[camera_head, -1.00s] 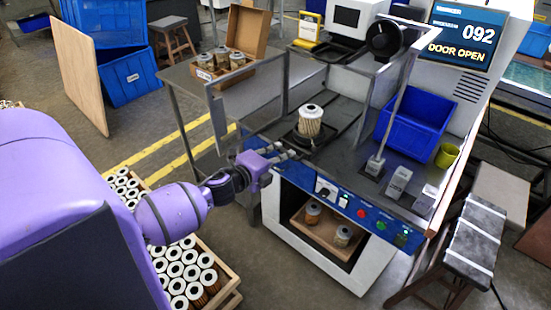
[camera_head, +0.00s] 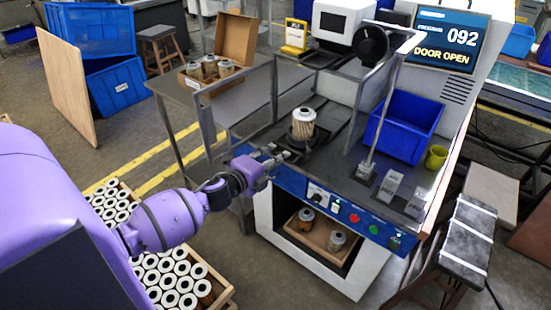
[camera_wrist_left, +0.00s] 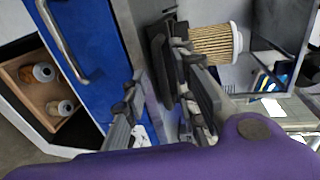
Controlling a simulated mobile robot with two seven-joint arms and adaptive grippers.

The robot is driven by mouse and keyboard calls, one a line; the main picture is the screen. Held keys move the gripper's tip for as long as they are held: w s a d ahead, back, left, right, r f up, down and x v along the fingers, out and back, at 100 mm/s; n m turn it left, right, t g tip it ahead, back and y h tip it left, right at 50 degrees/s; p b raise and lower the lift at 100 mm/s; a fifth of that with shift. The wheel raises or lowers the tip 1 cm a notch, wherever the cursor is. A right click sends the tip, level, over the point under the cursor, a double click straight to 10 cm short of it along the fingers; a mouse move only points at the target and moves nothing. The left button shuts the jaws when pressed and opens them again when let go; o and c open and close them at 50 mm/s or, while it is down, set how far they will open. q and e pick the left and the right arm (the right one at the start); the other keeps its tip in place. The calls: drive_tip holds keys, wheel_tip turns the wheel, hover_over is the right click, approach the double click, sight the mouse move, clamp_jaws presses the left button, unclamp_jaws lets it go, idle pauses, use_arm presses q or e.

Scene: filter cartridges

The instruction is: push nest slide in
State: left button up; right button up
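The nest slide (camera_head: 302,143) is a dark plate with a round holder on the machine's worktop, behind the blue front panel. A pleated filter cartridge (camera_head: 303,123) with a white top stands upright in it. In the left wrist view the cartridge (camera_wrist_left: 213,44) lies sideways in the picture, beside the dark nest part (camera_wrist_left: 160,62). My left gripper (camera_head: 281,156) is at the front edge of the worktop, just in front of the nest. Its fingers (camera_wrist_left: 160,95) are apart, with no object clearly held. I cannot tell whether they touch the slide. My right gripper is not in view.
The display reads DOOR OPEN. A clear door frame (camera_head: 203,118) stands left of the nest. A blue bin (camera_head: 403,127) and grey blocks (camera_head: 389,186) are to the right. Crates of cartridges (camera_head: 172,280) lie below my arm. A lower opening holds a tray (camera_head: 318,238) with cartridges.

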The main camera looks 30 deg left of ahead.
use_arm(q)
drive_tip(key=v, duration=1.1)
drive_tip(key=shift+s, duration=0.25)
drive_tip(key=shift+a, duration=0.1)
